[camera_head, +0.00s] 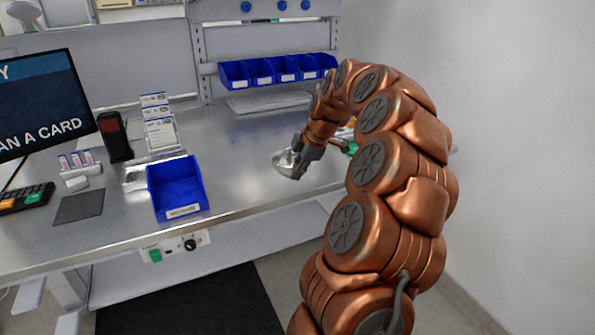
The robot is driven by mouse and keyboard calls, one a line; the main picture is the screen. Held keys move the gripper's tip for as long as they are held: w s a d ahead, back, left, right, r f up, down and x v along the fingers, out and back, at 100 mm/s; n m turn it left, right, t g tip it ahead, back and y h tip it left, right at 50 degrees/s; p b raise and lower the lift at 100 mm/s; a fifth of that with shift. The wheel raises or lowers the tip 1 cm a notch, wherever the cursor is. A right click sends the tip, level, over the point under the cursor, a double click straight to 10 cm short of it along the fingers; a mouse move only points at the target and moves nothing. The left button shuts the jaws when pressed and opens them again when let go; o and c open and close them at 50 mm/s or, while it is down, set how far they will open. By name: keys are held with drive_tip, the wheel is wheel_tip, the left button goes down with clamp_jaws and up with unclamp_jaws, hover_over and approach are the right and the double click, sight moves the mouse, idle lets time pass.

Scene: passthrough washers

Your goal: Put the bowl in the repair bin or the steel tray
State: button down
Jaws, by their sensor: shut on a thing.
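A shiny steel bowl (282,163) is at the right part of the metal bench. My gripper (297,168) is shut on the bowl's right side and partly hides it. I cannot tell whether the bowl touches the bench or is just above it. A blue open bin (177,187) with a white label stands at the bench's front edge, left of the bowl. Its label is too small to read. A shiny metal piece (134,179), perhaps a steel tray, shows beside the bin's left side, mostly hidden.
A row of small blue bins (275,70) hangs at the back, above a flat pale panel (268,101). A monitor (38,107), a card stand (160,128) and a black scanner-like device (115,137) stand at left. The bench between bin and bowl is clear.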

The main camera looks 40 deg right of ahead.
drive_tip(key=shift+s+a, duration=0.2)
drive_tip(key=shift+a, duration=0.05)
drive_tip(key=shift+w+a+f, duration=0.25)
drive_tip(key=shift+w+a, duration=0.1)
drive_tip(key=shift+w, duration=0.05)
drive_tip(key=w+a+f+m+h, duration=0.1)
drive_tip(key=a+f+m, duration=0.3)
drive_tip(key=a, duration=0.7)
drive_tip(key=w+a+f+m+g+h, duration=0.1)
drive_tip(key=w+a+f+m+h, duration=0.1)
drive_tip(key=a+f, duration=0.4)
drive_tip(key=w+a+f+m+h, duration=0.1)
drive_tip(key=w+a+f+m, duration=0.2)
drive_tip(key=a, duration=1.3)
wheel_tip(320, 180, down, 2)
drive_tip(key=m, duration=0.3)
drive_tip(key=shift+w+a+f+m+h, duration=0.2)
drive_tip(key=shift+w+a+m+h, duration=0.1)
drive_tip(key=shift+w+h, duration=0.1)
